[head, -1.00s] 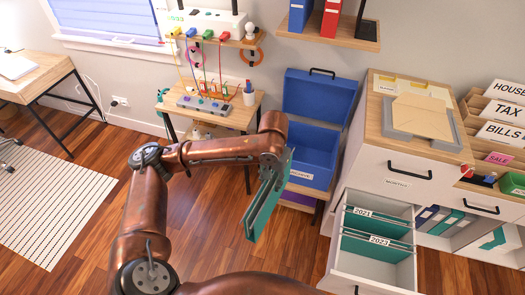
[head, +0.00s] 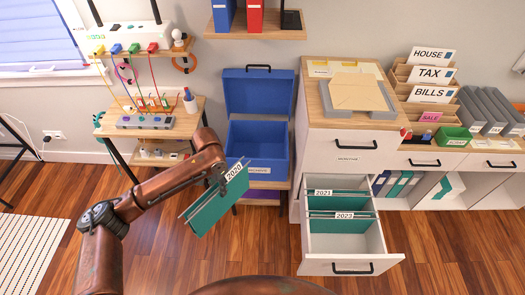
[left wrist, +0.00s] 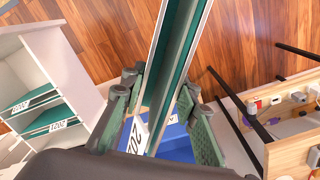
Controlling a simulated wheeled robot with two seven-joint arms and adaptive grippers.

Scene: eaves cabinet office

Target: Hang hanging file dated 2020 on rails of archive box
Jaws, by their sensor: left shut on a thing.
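The green hanging file dated 2020 (head: 216,206) hangs tilted from my left gripper (head: 220,182), its 2020 tab facing up. My left gripper is shut on its top edge. In the left wrist view the file (left wrist: 178,60) runs between the fingers, with the 2020 tab (left wrist: 137,135) close to the camera. The blue archive box (head: 257,150) stands with its lid up, just right of and behind the file. The file is apart from the box and in front of its left side. The box's rails cannot be made out. My right gripper is not in view.
An open drawer (head: 350,258) holds green files tabbed 2021 and 2023, right of the box. A small table (head: 150,130) with a power strip and cables stands left of the box. The wooden floor in front is clear.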

